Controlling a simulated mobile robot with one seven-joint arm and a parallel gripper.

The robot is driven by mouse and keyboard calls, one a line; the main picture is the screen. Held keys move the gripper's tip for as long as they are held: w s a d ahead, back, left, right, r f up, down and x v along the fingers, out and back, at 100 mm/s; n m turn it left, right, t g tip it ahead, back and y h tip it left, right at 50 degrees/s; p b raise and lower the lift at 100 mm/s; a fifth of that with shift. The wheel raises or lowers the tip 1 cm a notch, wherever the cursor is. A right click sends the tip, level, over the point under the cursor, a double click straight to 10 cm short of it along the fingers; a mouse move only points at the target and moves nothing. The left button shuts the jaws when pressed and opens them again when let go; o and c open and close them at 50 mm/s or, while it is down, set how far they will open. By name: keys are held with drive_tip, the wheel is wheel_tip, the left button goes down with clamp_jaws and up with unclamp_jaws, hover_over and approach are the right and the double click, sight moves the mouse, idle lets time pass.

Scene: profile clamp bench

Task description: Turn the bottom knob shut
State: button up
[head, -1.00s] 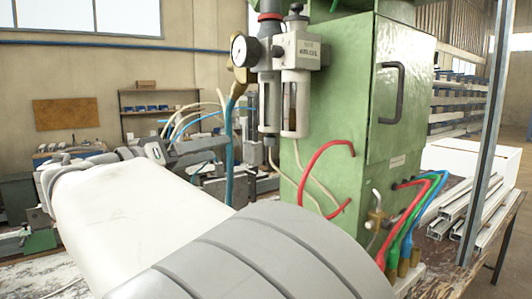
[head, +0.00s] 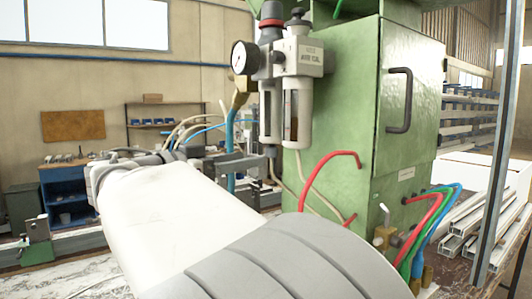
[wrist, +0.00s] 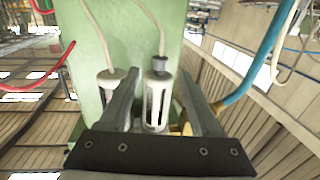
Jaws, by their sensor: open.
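The air unit on the green cabinet has two clear bowls. The dark bottom knob (head: 270,151) sits under the left bowl (head: 270,112), with a thin pale tube leaving it. In the wrist view, which is upside down, the bottom knob (wrist: 158,66) tops the right-hand bowl (wrist: 157,100). My gripper (wrist: 157,82) is open, its two fingers apart on either side of the knob and bowl, with nothing held. In the head view my gripper (head: 248,165) reaches in from the left at about the knob's height, partly behind a blue hose.
A blue hose (head: 231,140) hangs just left of the bowls. A pressure gauge (head: 243,56) is above it. The green cabinet (head: 340,130) stands close behind, with a red hose (head: 322,172) at its front. Aluminium profiles (head: 465,225) lie at the right.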

sight(267, 155)
drive_tip(key=p+x, duration=0.1)
drive_tip(key=x, duration=0.7)
drive_tip(key=shift+w+d, duration=0.1)
drive_tip(key=shift+w, duration=0.1)
clamp_jaws()
